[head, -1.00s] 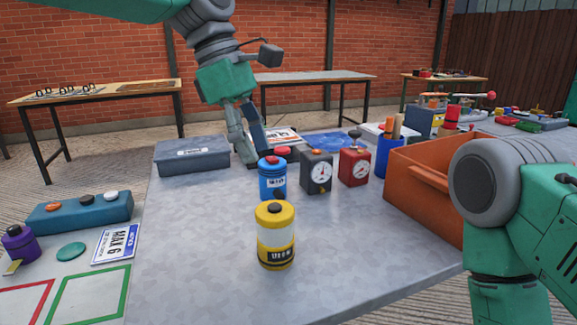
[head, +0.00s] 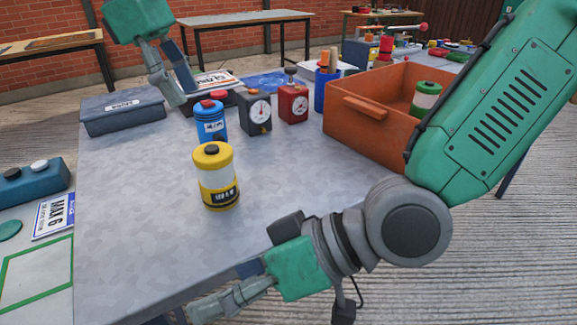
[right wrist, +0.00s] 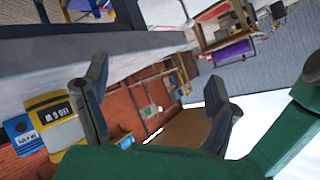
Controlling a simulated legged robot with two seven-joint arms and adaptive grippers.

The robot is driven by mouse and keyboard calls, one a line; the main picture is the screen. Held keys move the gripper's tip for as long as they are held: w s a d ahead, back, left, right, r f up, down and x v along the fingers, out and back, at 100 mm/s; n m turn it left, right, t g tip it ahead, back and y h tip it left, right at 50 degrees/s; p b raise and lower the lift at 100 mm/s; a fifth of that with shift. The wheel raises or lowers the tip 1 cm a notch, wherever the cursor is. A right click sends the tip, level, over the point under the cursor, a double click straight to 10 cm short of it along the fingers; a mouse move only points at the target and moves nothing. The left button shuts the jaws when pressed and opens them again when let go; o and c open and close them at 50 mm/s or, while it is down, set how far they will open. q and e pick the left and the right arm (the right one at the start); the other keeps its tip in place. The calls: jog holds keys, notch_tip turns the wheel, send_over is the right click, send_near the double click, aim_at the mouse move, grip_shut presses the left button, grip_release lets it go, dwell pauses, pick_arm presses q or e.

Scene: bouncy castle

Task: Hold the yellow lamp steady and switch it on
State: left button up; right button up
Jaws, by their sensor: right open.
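The yellow lamp (head: 216,178) stands upright on the grey table, with a dark round knob on its yellow top, a pale middle and a dark label. Its pale middle shows no clear glow. It appears at the left of the right wrist view (right wrist: 50,115), beside one finger. My right gripper (head: 222,292) is open and empty at the table's front edge, below and apart from the lamp in the head view. Its spread fingers show in the right wrist view (right wrist: 155,75). My left gripper (head: 183,93) points down, fingers apart and empty, behind the blue lamp.
The blue lamp (head: 211,127), a black dial box (head: 256,118) and a red dial box (head: 293,105) stand behind the yellow lamp. A grey case (head: 120,112) lies back left; an orange crate (head: 360,130) stands right. The table around the yellow lamp is clear.

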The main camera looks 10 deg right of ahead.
aim_at(233, 174)
jog(key=w+d+r+t, duration=0.1)
jog(key=w, duration=0.1)
jog(key=w+d+r+t, duration=0.1)
jog(key=w+d, duration=0.1)
jog(key=w, duration=0.1)
jog(key=w+d+r+n+t, duration=0.1)
jog(key=w, duration=0.2)
jog(key=shift+d+r+t, duration=0.4)
jog(key=w+d+r+n+t+h, duration=0.1)
jog(key=w+d+r+t, duration=0.15)
jog(key=w+d, duration=0.25)
jog(key=x, duration=1.1)
jog(key=shift+a+f, duration=0.25)
jog(key=shift+f, duration=0.1)
jog(key=shift+w+a+f, duration=0.25)
jog(key=shift+w+a, duration=0.15)
jog(key=shift+w, duration=0.1)
pick_arm(q)
jog(key=shift+a, duration=0.25)
pick_arm(e)
jog(key=shift+a, duration=0.25)
